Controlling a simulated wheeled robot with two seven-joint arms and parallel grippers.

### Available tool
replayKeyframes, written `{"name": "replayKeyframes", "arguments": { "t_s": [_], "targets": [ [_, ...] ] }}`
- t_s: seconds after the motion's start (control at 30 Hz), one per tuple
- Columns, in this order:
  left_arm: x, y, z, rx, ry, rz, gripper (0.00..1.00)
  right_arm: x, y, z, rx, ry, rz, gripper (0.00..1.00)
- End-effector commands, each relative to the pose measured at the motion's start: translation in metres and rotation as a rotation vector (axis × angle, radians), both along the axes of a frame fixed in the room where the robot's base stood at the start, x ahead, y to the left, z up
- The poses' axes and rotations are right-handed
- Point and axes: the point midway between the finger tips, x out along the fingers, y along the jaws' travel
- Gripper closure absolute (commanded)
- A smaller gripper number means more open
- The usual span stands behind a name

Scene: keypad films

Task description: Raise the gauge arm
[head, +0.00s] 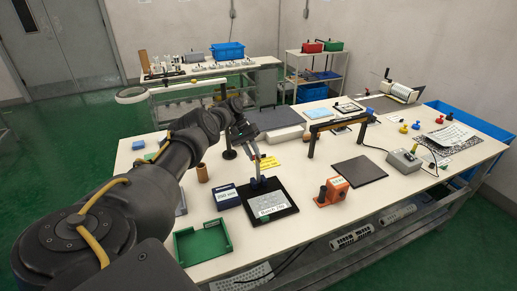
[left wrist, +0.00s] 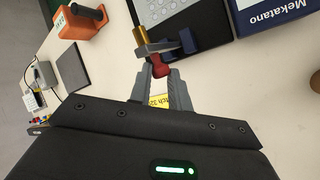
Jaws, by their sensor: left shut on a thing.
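My left gripper (head: 247,143) is over the gauge from behind and left. In the left wrist view its grey fingers (left wrist: 160,79) are closed on the red knob. The knob is hidden in the head view. My right gripper is not in view.
A blue box (head: 227,196) and green tray (head: 202,242) stand left of the gauge. An orange block (head: 334,190) stands to its right, with a dark mat (head: 359,170) beyond. A black arched frame (head: 338,125) stands behind. A grey box with a cable (head: 404,162) is farther right.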

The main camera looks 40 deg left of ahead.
Motion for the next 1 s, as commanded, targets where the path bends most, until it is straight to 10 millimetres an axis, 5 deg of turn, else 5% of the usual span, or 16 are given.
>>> {"name": "replayKeyframes", "arguments": {
  "t_s": [0.37,0.4,0.57,1.0],
  "targets": [
    [-0.0070,0.0097,-0.0068,0.008,0.010,0.018,1.00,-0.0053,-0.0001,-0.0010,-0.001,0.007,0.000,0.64],
    [-0.0070,0.0098,-0.0068,0.008,0.009,0.018,0.79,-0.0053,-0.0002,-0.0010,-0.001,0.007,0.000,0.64],
    [-0.0052,0.0078,-0.0062,0.008,0.008,0.015,0.59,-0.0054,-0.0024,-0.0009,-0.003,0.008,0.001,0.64],
    [-0.0026,0.0049,-0.0041,0.005,0.005,0.009,0.59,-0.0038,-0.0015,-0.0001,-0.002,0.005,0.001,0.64]
  ]
}}
